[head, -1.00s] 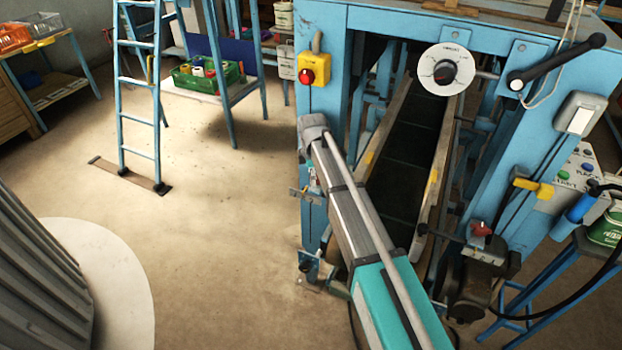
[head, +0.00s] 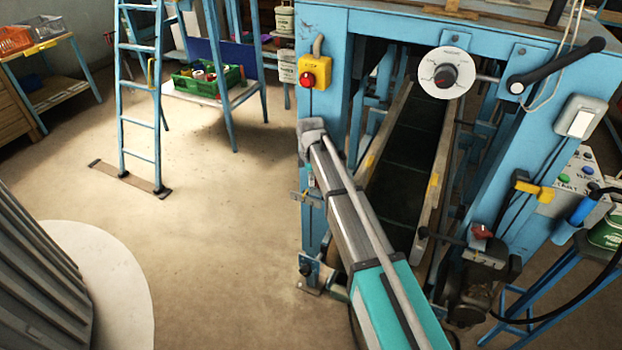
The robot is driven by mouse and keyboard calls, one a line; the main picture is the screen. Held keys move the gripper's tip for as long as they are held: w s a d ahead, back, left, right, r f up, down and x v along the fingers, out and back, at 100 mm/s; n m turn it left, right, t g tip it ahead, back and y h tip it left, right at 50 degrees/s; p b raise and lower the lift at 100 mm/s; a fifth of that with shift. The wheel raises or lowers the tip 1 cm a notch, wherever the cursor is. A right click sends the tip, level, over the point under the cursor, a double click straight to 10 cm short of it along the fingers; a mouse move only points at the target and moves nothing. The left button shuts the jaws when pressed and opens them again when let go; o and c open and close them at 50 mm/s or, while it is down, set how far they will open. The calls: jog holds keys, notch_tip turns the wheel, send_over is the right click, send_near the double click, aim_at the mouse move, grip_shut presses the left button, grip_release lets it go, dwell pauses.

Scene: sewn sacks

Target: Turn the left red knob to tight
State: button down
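A red knob (head: 482,231) sits on a dark clamp rod at the lower right of the blue machine frame, well to the right of my arm. On the left post, a small metal bracket (head: 306,198) sticks out beside my arm, at about the matching height. The left red knob cannot be made out clearly there; my arm covers much of that spot. My teal and grey arm reaches from the bottom of the head view up to the left post.
A yellow box with a red button (head: 314,73) is on the left post above my arm. A white dial (head: 446,73) and a black crank handle (head: 560,63) are on the machine's front. A dark conveyor (head: 405,170) runs between the posts.

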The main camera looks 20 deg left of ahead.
jog(key=shift+w+d, duration=0.15)
jog(key=shift+d, duration=0.05)
jog(key=shift+m, duration=0.3)
jog(key=shift+w+d+f+m, duration=0.1)
jog(key=shift+w+m, duration=0.1)
jog(key=shift+m, duration=1.15)
jog(key=shift+w+d+m, duration=0.1)
jog(key=shift+w+m, duration=0.1)
jog(key=shift+m, duration=1.15)
jog(key=shift+c, duration=2.3)
grip_release()
jog(key=shift+a, duration=0.15)
jog(key=shift+w, duration=0.1)
